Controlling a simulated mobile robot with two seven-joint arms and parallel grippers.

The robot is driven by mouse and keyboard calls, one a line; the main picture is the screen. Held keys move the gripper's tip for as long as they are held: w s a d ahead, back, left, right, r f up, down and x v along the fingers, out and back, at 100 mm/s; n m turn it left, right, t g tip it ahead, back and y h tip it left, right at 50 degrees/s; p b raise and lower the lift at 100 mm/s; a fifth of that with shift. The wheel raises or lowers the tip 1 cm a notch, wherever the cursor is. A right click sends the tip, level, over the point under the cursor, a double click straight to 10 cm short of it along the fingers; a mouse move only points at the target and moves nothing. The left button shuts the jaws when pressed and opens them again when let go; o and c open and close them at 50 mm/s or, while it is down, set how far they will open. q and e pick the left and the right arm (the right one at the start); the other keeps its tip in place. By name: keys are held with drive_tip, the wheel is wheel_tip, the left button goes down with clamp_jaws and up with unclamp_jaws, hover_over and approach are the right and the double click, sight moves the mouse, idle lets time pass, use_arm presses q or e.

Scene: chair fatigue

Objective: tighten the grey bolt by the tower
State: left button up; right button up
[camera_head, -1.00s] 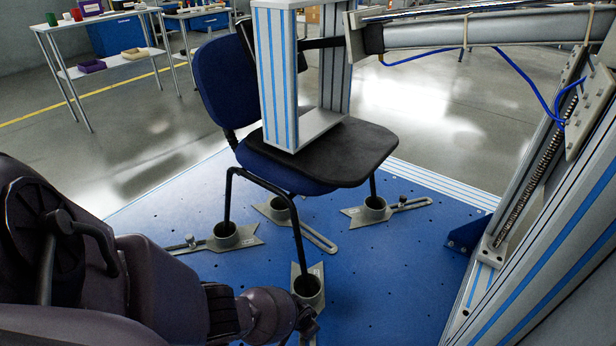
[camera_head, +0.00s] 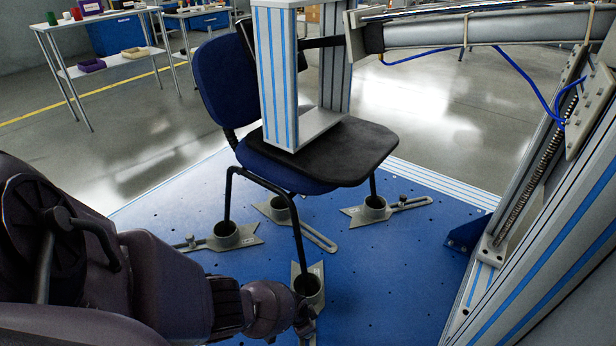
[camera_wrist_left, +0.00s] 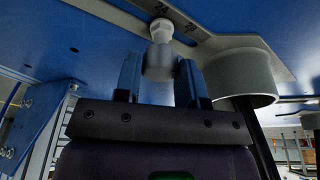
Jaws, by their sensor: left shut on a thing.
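The grey bolt (camera_wrist_left: 160,60) shows at the top centre of the left wrist view, at a slotted grey clamp plate (camera_wrist_left: 205,40). It has a pale narrower part and a wider grey part. My left gripper (camera_wrist_left: 160,82) is shut on the wider part, one finger on each side. In the head view my left gripper (camera_head: 303,318) is low in the middle, at the front clamp cup (camera_head: 309,288); its fingertips and the bolt are hard to make out there. The tower (camera_head: 540,230) stands to the right. My right gripper is out of view.
A blue chair (camera_head: 225,85) stands with its legs in clamp cups on the blue base plate (camera_head: 400,290). A press block (camera_head: 280,75) rests on its seat. In the left wrist view, a cup (camera_wrist_left: 238,75) with a chair leg is close right of my gripper.

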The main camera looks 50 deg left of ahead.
use_arm(q)
drive_tip(key=shift+m, duration=1)
drive_tip(key=o, duration=0.9)
drive_tip(key=shift+o, duration=0.2)
drive_tip(key=n, duration=0.3)
drive_tip(key=shift+w+d+r+p, duration=0.1)
drive_tip(key=shift+p, duration=0.3)
drive_tip(key=shift+n+y, duration=0.3)
drive_tip(key=shift+n, duration=0.3)
